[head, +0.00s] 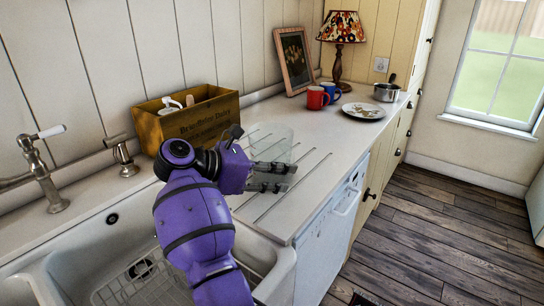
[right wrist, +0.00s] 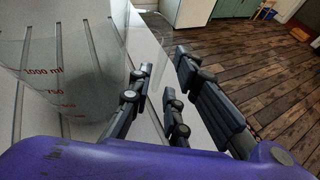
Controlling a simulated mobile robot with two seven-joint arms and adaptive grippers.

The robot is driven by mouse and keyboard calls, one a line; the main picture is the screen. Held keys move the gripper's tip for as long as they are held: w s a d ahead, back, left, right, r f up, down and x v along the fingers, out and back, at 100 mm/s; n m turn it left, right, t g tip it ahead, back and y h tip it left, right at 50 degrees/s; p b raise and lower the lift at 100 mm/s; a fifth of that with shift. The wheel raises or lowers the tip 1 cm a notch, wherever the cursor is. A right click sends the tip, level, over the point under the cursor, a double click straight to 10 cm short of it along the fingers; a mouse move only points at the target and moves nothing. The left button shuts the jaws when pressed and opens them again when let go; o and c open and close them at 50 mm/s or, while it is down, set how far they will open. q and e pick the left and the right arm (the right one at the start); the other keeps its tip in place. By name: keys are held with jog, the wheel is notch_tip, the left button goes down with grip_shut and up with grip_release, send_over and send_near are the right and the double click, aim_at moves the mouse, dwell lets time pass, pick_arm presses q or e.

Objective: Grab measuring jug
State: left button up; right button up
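The measuring jug (head: 272,138) is a clear, see-through vessel on the ribbed drainboard of the counter, just beyond my right gripper in the head view. In the right wrist view the jug (right wrist: 70,75) is large at the left, with red volume marks. My right gripper (head: 270,177) is in front of the jug's lower part, its dark fingers pointing right. Whether a finger touches the jug cannot be told. My left gripper is not in view.
A wooden box (head: 190,122) with bottles stands behind my right arm. A white sink (head: 60,262) and tap (head: 40,170) are at the left. Red (head: 317,98) and blue mugs (head: 331,92), a plate (head: 363,111), a pot (head: 386,92) and a lamp (head: 341,28) stand farther along the counter.

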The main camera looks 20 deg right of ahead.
jog(key=x, duration=0.3)
jog(key=shift+d, duration=0.15)
jog(key=shift+c, duration=0.4)
grip_shut()
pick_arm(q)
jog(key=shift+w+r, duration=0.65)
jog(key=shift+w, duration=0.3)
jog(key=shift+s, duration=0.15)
